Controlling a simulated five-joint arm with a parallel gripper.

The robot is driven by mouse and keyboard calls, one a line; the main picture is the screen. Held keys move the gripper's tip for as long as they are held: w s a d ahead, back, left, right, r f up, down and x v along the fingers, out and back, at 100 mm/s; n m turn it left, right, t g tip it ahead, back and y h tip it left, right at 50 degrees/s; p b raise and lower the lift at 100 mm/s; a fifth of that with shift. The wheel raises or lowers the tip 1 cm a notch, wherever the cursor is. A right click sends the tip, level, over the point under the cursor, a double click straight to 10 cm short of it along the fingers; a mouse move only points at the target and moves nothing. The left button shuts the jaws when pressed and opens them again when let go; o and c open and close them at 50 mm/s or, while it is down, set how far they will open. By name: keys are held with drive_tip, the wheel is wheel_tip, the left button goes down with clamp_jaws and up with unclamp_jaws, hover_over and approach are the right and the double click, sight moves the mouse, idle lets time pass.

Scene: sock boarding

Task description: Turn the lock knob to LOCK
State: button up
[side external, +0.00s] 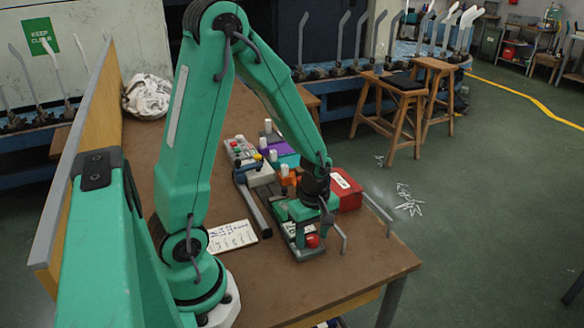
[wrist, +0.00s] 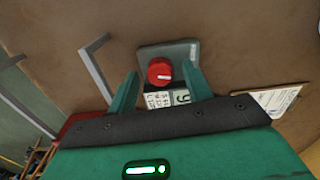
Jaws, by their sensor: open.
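The lock knob (side external: 312,240) is a round red knob on a small grey box (side external: 305,253) near the front of the brown table. In the wrist view the knob (wrist: 160,71) has a white mark on its face pointing to the right. The grey plate (wrist: 183,52) lies around it, with a white printed label (wrist: 159,99) below. My gripper (wrist: 160,74) is open, with one green finger on each side of the knob and gaps between. I cannot tell whether the fingertips are down at knob height. In the side view my gripper's lower parts partly hide the grey box.
A red box (side external: 346,190) stands close behind my gripper. A bent metal rail (side external: 378,214) is to the right. A dark bar (side external: 254,208) and a printed card (side external: 232,236) lie left. A box with coloured buttons (side external: 248,163) is farther back. The front table area is clear.

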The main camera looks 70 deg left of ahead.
drive_tip(key=n, duration=0.3)
drive_tip(key=shift+n, duration=0.4)
wheel_tip(320, 180, up, 8)
drive_tip(key=shift+f, duration=0.2)
drive_tip(key=shift+r+m, duration=0.3)
drive_tip(key=shift+r, duration=0.05)
drive_tip(key=s+d+r+m+t, duration=0.3)
drive_tip(key=r+m, duration=0.4)
drive_tip(key=m, duration=0.4)
drive_tip(key=s+d+r+m+t, duration=0.35)
drive_tip(key=r+m, duration=0.35)
drive_tip(key=m, duration=0.4)
drive_tip(key=n+g+y, duration=0.1)
drive_tip(key=n+g, duration=0.2)
drive_tip(key=n, duration=0.1)
hover_over(312, 238)
drive_tip(key=s+a, duration=0.1)
drive_tip(key=a, duration=0.1)
drive_tip(key=shift+f, duration=0.55)
drive_tip(key=w+a+f+n+g, duration=0.2)
drive_tip(key=w+a+f+n, duration=0.15)
drive_tip(key=a, duration=0.55)
drive_tip(key=s+a+f+n+g+h, duration=0.1)
drive_tip(key=a+f+n, duration=0.3)
drive_tip(key=a+f, duration=0.4)
drive_tip(key=a, duration=0.4)
drive_tip(key=shift+s+f, duration=0.2)
